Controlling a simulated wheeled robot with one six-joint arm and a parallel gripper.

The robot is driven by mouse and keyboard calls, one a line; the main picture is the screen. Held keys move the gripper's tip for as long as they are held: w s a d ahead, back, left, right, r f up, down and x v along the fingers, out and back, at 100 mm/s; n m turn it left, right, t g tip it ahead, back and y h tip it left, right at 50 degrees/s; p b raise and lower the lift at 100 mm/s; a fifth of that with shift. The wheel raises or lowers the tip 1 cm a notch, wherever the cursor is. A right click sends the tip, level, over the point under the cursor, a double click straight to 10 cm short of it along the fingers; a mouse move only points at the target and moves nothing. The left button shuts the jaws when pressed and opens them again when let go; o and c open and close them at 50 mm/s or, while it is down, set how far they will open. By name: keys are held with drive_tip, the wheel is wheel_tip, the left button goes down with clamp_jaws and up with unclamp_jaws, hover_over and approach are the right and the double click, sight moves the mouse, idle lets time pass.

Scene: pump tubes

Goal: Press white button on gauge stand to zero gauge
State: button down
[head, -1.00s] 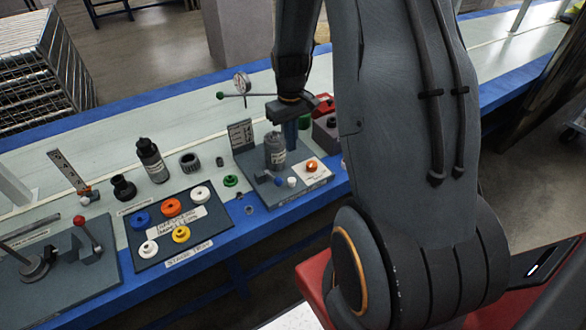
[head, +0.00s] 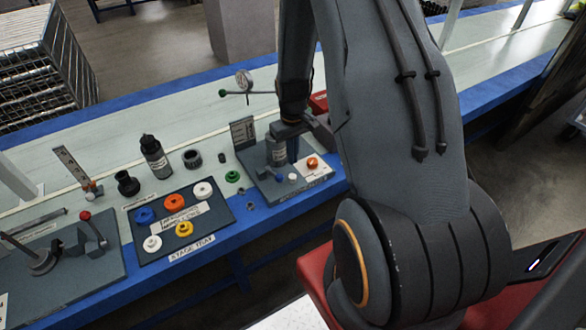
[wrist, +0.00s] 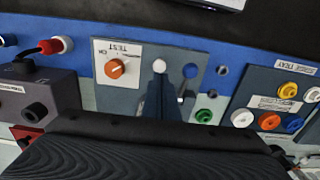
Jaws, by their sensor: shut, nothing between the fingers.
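The gauge stand (head: 262,184) is a dark grey base with an upright plate and a grey cylinder on it. A small white button (head: 293,178) sits near its front edge, between a blue button (head: 279,180) and an orange knob (head: 312,162) on a white label. My gripper (head: 293,157) is shut and empty, pointing down over the stand just behind the white button. In the wrist view my fingertips (wrist: 159,86) overlap the stand next to the white button (wrist: 159,66). Whether they touch it cannot be told.
A round dial (head: 243,80) on an arm stands behind. The stage tray (head: 218,228) with coloured rings lies to the left. A black bottle (head: 153,158) and dark fittings stand behind the tray. In the wrist view a grey box (wrist: 45,95) sits beside the stand.

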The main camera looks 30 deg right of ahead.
sight(293, 177)
drive_tip(key=shift+f+p, duration=1)
drive_tip(key=shift+f, duration=2.4)
drive_tip(key=shift+f, duration=0.15)
